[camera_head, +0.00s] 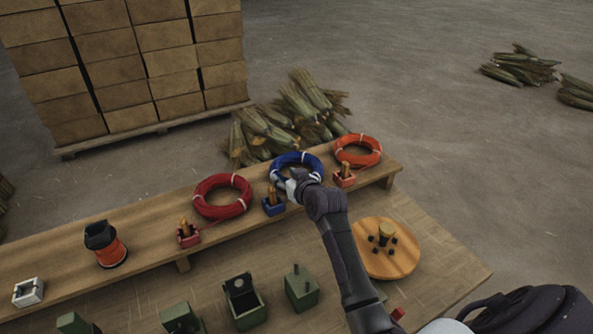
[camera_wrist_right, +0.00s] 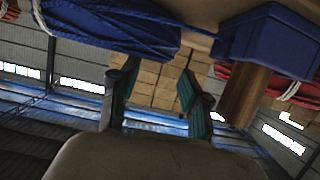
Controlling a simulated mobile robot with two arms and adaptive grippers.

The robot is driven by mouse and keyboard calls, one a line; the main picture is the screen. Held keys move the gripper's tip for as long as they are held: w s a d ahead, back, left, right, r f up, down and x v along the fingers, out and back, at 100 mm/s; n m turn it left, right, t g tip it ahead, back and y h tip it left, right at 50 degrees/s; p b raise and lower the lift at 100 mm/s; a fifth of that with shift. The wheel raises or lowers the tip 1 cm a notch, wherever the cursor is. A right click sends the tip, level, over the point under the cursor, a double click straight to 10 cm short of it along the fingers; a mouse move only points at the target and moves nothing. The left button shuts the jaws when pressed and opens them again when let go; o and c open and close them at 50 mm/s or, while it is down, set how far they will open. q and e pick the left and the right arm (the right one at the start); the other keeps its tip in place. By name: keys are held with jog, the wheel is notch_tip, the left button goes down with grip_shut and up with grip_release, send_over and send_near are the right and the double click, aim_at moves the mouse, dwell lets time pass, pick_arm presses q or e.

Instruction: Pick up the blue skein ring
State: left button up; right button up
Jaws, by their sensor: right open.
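The blue skein ring (camera_head: 308,159) lies on the raised wooden shelf, between the red ring and the orange ring. Part of its near side is hidden by my right gripper (camera_head: 290,185), which is at the ring's near left edge. In the right wrist view, my right gripper (camera_wrist_right: 155,95) has its two fingers apart with nothing seen between them. The blue skein ring (camera_wrist_right: 120,35) shows there close up at the upper left, bound with white ties. I cannot tell whether a finger touches it. My left gripper is not in view.
A blue holder with a wooden peg (camera_head: 273,205) stands just left of my right gripper; it also shows in the right wrist view (camera_wrist_right: 272,42). A red ring (camera_head: 222,196) and an orange ring (camera_head: 357,151) flank it. A round wooden disc (camera_head: 385,262) lies on the lower table.

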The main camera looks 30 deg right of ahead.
aim_at(278, 171)
jog(key=x, duration=0.5)
jog(key=shift+s, duration=0.15)
jog(key=shift+r, duration=0.1)
grip_shut()
